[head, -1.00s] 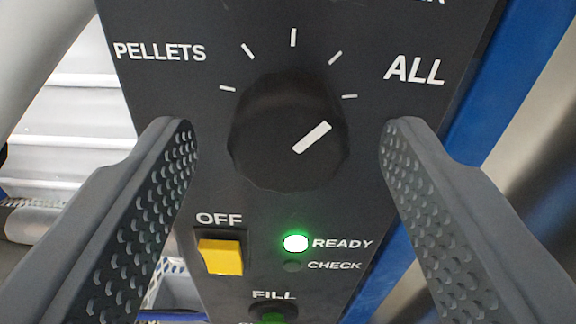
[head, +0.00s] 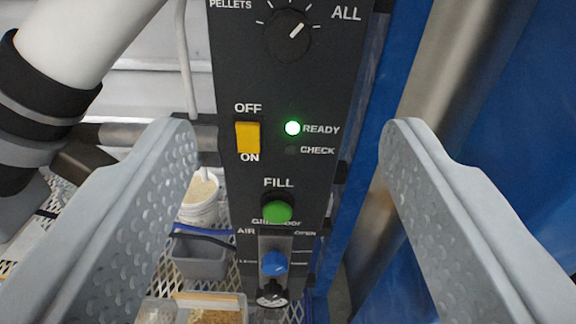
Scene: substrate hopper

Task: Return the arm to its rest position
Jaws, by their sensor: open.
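My gripper (head: 290,135) is open and empty, its two grey dimpled fingers wide apart in front of the black control panel (head: 335,80). It touches nothing that I can see. On the panel, the black knob (head: 288,36) has its white mark pointing up and right, toward ALL. Below it are the yellow OFF/ON switch (head: 248,137), the lit green READY light (head: 292,128) and the dark CHECK light (head: 290,150). Lower down are the green FILL button (head: 278,211) and a blue knob (head: 273,263).
A white bucket (head: 200,203) with pale contents and a grey bin (head: 201,258) stand on a mesh shelf at lower left. A thick white pipe (head: 85,40) with dark collars is at upper left. A blue frame (head: 395,60) and a metal post (head: 440,90) stand at right.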

